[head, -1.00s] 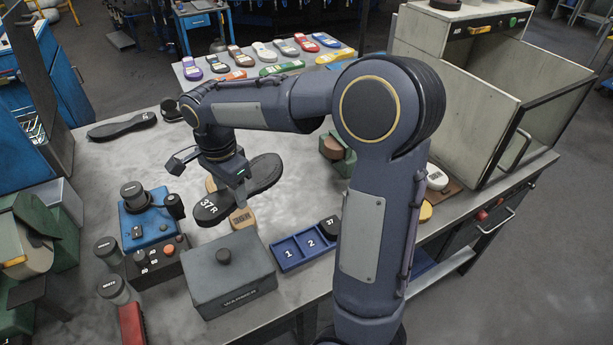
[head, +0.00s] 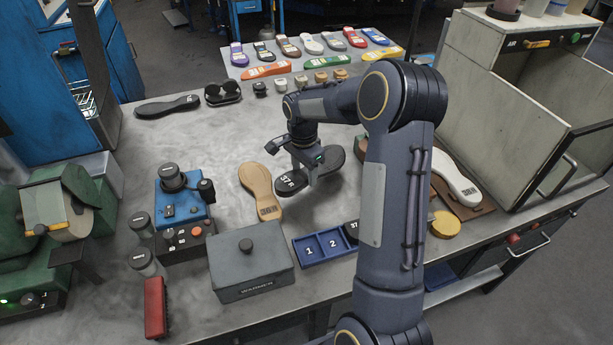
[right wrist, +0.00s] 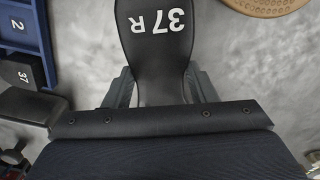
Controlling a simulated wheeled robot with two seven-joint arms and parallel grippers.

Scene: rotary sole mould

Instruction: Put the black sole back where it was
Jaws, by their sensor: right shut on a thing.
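The black sole (head: 289,184) marked 37 R is held by my right gripper (head: 304,174), whose fingers clasp its narrow waist. In the right wrist view the sole (right wrist: 156,45) lies between the two fingers (right wrist: 160,88), its marked end pointing away from the wrist. In the head view it is over the bench, right of a tan sole (head: 261,190); I cannot tell its exact height. Another black sole (head: 167,106) lies at the back left of the bench. My left gripper does not show.
A grey warmer box (head: 250,265) and blue numbered tray (head: 326,246) stand in front. A blue control unit (head: 184,205) is at left. A white sole (head: 456,176) rests on a brown board at right. Several coloured soles (head: 327,66) line the back. Bare bench (head: 215,145) lies behind the tan sole.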

